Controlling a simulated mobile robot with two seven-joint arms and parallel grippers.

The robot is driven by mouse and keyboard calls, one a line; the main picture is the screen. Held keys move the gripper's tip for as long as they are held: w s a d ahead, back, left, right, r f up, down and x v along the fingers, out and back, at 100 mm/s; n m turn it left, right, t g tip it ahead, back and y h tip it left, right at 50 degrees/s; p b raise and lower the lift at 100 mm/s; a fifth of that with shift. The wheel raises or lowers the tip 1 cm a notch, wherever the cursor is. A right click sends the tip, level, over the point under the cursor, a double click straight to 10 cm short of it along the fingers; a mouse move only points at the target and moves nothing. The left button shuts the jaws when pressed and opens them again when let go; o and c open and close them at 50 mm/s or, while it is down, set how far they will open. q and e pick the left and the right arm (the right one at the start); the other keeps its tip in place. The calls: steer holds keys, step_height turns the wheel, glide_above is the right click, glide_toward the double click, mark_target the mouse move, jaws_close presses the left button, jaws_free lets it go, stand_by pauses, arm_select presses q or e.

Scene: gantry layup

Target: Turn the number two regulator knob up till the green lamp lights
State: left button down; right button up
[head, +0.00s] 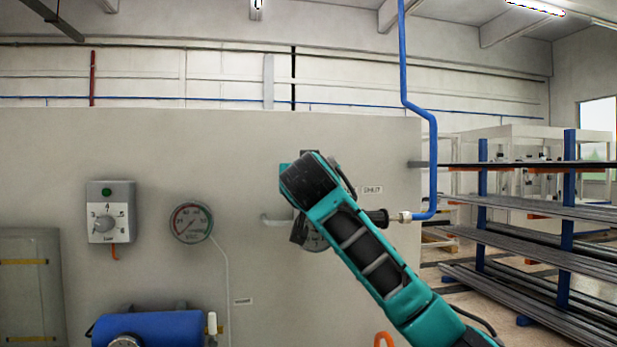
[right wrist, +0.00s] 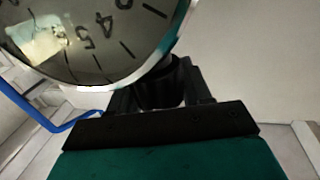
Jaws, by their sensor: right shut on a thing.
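My right arm reaches up from the lower right in the head view and hides most of the regulator (head: 316,241) on the grey panel. In the right wrist view my right gripper (right wrist: 162,92) is shut on a black knob (right wrist: 160,84), just below a round gauge (right wrist: 92,35) with upside-down numbers. A bright glare covers part of that dial, and its needle cannot be made out. A green lamp (head: 107,191) sits at the top of a grey box on the left and looks dark. My left gripper is not in view.
The box carries a dial knob (head: 105,223). A round gauge (head: 191,222) hangs beside it, above a blue cylinder (head: 150,329). A blue pipe (head: 433,160) drops to a fitting right of the regulator. Racks of long bars (head: 530,210) stand on the right.

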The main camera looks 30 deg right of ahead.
steer(key=shift+d+m+g+h, duration=0.1)
steer(key=shift+m+g+h, duration=0.3)
steer(key=shift+m+h, duration=0.3)
steer(key=o, duration=1)
steer(key=shift+s, duration=0.1)
steer(key=b+v, duration=0.2)
steer(key=v, duration=1.1)
steer(key=shift+f, duration=0.1)
